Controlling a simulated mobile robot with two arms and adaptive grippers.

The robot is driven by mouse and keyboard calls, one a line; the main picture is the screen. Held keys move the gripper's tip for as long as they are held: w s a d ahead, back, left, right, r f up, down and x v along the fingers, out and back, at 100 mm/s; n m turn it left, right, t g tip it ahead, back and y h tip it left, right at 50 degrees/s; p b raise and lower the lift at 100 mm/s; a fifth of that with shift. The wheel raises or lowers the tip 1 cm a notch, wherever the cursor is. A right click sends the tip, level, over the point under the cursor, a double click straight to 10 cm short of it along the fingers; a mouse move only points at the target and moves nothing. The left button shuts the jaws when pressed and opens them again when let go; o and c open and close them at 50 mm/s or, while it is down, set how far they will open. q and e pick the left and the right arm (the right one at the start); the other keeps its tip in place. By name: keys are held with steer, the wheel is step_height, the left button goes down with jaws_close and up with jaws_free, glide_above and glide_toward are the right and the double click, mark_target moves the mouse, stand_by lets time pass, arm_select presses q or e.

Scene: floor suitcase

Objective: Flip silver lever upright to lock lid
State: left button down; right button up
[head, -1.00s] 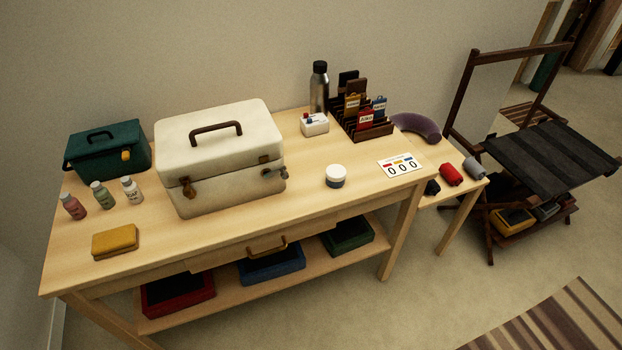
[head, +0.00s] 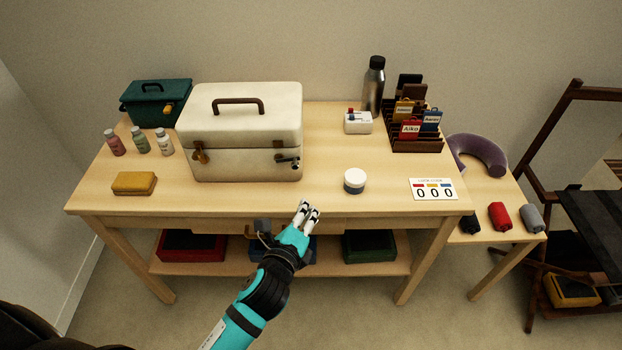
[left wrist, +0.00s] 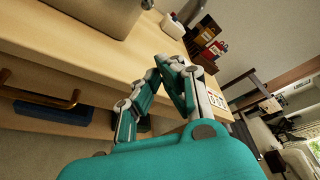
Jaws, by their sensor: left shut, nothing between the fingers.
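A cream case (head: 243,130) with a brown top handle stands on the wooden table, its lid down. On its front are a brown latch (head: 200,156) at left and a silver lever (head: 290,160) at right. The lever appears to lie roughly sideways; its exact angle is too small to tell. My left gripper (head: 307,210) is shut and empty, in front of the table's front edge, below and apart from the case. My right gripper is not in view.
A yellow block (head: 134,183), small bottles and a green box (head: 158,103) are at left. A drawer handle (left wrist: 40,92) juts from the table front. The tabletop before the case is clear.

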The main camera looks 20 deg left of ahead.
arm_select(q)
steer(key=x, duration=1)
steer(key=shift+w+a, duration=0.15)
steer(key=shift+s+a+r+p, duration=0.2)
steer(key=shift+a+r+p, duration=0.1)
steer(key=shift+a+r, duration=0.15)
steer(key=shift+s+a+r+p, duration=0.2)
steer(key=shift+a+r+p, duration=0.15)
steer(key=shift+a, duration=0.25)
steer(key=shift+s+a+r, duration=0.2)
steer(key=shift+a+r, duration=0.1)
steer(key=shift+a, duration=0.2)
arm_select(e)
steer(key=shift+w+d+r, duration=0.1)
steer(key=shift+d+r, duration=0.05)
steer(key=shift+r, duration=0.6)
arm_select(q)
steer(key=shift+r, duration=0.15)
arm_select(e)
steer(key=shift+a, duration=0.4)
